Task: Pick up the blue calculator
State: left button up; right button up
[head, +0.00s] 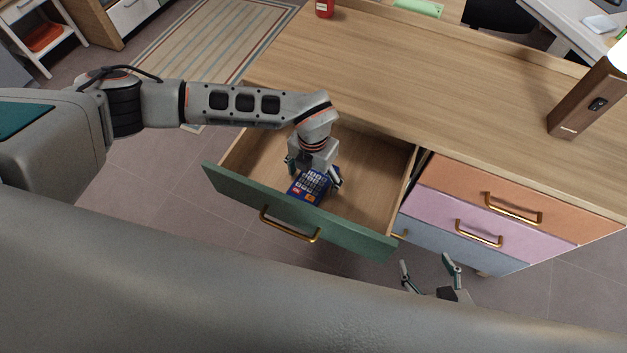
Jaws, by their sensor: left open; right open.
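The blue calculator (311,184) lies in the open green-fronted drawer (350,233) of the desk, close to the drawer's front panel. Its light keys and a red and an orange key show. My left gripper (313,180) reaches down into the drawer over the calculator. Its fingers are open, one on either side of the calculator; I cannot tell whether they touch it. The gripper's body hides the calculator's far part. My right gripper (428,268) is open and empty, low in front of the desk, below the closed drawers.
The wooden desk top (420,80) is mostly clear. A red can (325,9) stands at its far edge and a brown lamp (585,100) at the right. Closed orange (470,192), pink (450,215) and blue (470,250) drawers are right of the open one. Its walls surround my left gripper.

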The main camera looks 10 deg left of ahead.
pick_arm(q)
jog(key=shift+r, duration=0.1)
jog(key=c, duration=1.3)
jog(key=shift+r, duration=0.1)
